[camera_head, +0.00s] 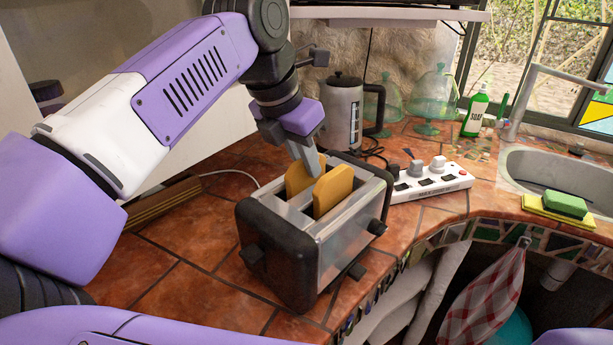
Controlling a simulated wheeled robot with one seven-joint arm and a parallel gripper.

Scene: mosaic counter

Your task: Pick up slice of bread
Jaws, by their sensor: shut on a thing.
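Two slices of bread stand upright in the slots of a silver and black toaster (335,240). The nearer slice of bread (333,191) sticks up out of the right slot. The farther slice of bread (297,180) sticks up out of the left slot, partly hidden by my gripper. My gripper (312,163) points down from above the toaster, with its fingers at the top of the bread. It is shut on a slice, which looks like the farther one; the exact contact is hard to see.
A kettle (343,112) stands behind the toaster. A white power strip (432,182) lies to its right. A green soap bottle (476,112), glass domes (437,92) and a sink (560,172) with a green sponge (565,204) are farther right. The tiled counter left of the toaster is mostly clear.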

